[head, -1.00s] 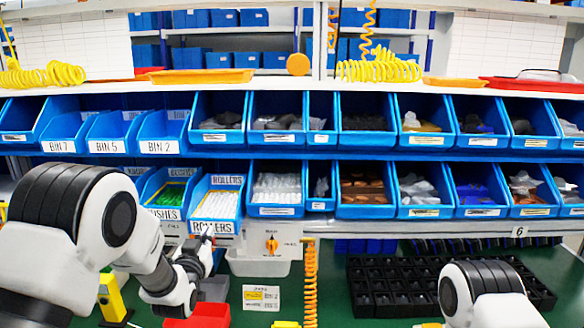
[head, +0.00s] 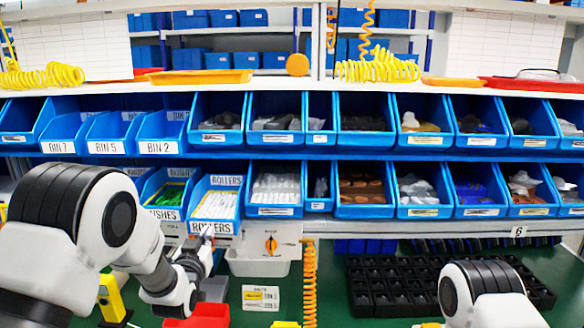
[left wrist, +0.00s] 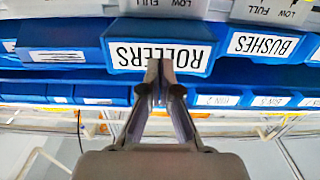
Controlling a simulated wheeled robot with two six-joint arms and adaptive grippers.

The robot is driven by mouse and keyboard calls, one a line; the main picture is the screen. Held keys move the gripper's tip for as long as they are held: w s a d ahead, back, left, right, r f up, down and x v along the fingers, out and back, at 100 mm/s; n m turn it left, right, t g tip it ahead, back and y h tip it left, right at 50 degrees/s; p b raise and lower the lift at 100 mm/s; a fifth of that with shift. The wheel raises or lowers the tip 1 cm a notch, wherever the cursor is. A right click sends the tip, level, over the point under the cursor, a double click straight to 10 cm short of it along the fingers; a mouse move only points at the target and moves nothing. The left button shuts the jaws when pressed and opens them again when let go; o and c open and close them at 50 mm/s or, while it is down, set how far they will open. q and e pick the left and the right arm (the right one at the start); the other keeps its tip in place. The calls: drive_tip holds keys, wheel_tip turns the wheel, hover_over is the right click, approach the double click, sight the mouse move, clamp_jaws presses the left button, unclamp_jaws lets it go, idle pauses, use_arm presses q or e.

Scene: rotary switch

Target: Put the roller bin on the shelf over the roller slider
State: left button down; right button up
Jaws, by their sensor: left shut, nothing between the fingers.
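The blue roller bin (head: 215,204), labelled ROLLERS and holding white rollers, sits on the lower shelf level, with its front tilted down. A panel labelled ROLLERS (head: 226,180) stands behind it. My left gripper (head: 207,235) is at the bin's front lower edge. In the left wrist view its shut fingers (left wrist: 159,68) overlap the edge of the ROLLERS label (left wrist: 160,52), and nothing is between them. I cannot tell whether the fingertips touch the bin. My right arm's white and black link (head: 485,290) shows at the lower right, but its gripper is out of view.
The bushes bin (head: 168,198) stands close on the left and a bin of white parts (head: 276,190) on the right. BIN 2 (head: 163,133) is above. A panel with an orange rotary switch (head: 271,244) is just right of the gripper. A red bin (head: 200,315) is below.

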sight(212, 225)
use_arm(q)
drive_tip(key=shift+w, duration=0.2)
drive_tip(key=shift+w, duration=0.75)
drive_tip(key=shift+w+b, duration=0.25)
drive_tip(key=shift+b, duration=0.05)
drive_tip(key=shift+w+b, duration=0.35)
drive_tip(key=shift+w, duration=1.15)
drive_tip(key=shift+w+d, duration=0.1)
drive_tip(key=shift+w, duration=0.6)
drive_tip(key=s+b, duration=0.1)
drive_tip(key=s, duration=0.7)
